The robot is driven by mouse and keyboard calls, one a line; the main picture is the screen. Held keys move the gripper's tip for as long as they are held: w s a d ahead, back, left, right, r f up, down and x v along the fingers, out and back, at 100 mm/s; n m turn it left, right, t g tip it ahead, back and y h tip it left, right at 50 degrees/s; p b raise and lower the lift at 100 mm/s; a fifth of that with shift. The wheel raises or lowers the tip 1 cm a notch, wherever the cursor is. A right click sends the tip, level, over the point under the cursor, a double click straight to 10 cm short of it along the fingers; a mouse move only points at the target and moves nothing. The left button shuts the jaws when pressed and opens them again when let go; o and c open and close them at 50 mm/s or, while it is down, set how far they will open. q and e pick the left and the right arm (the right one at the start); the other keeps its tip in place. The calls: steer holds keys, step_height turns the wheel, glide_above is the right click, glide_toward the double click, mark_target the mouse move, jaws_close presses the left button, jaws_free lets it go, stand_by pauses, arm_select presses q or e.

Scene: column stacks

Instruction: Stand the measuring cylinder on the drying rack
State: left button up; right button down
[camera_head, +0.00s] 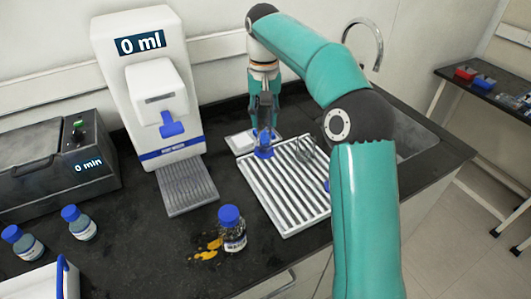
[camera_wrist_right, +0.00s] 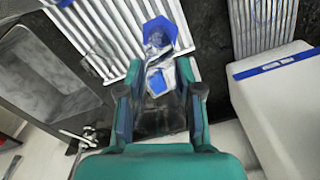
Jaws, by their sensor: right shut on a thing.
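My right gripper (camera_head: 264,126) points down over the back left corner of the drying rack, shut on the clear measuring cylinder. The cylinder's blue six-sided foot (camera_head: 264,152) shows below the fingers and looks about upright. In the right wrist view the foot (camera_wrist_right: 160,34) lies beyond the fingers (camera_wrist_right: 158,95), and another blue part shows between them. The drying rack (camera_head: 248,180) is a white-framed tray with dark slots; it also shows in the wrist view (camera_wrist_right: 97,28). I cannot tell whether the foot touches the rack. My left gripper is not in view.
A wire or glass item (camera_head: 306,149) stands on the rack. A blue-capped bottle (camera_head: 232,232) stands in front, beside a yellow spill (camera_head: 207,246). The dispenser (camera_head: 150,85) reading 0 ml is at left. A sink (camera_head: 415,139) lies right, partly behind my arm.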

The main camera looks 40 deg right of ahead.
mark_target(264, 144)
step_height(264, 144, down, 9)
steer(key=shift+s+f, duration=0.1)
steer(key=shift+f, duration=0.1)
stand_by(0.3)
steer(key=c, duration=0.8)
jaws_free()
steer(key=shift+f+b, duration=0.1)
steer(key=shift+b, duration=0.2)
steer(key=shift+o, duration=0.2)
steer(key=shift+r, duration=0.2)
step_height(264, 144, up, 12)
steer(key=shift+f+p, duration=0.1)
steer(key=shift+p, duration=0.8)
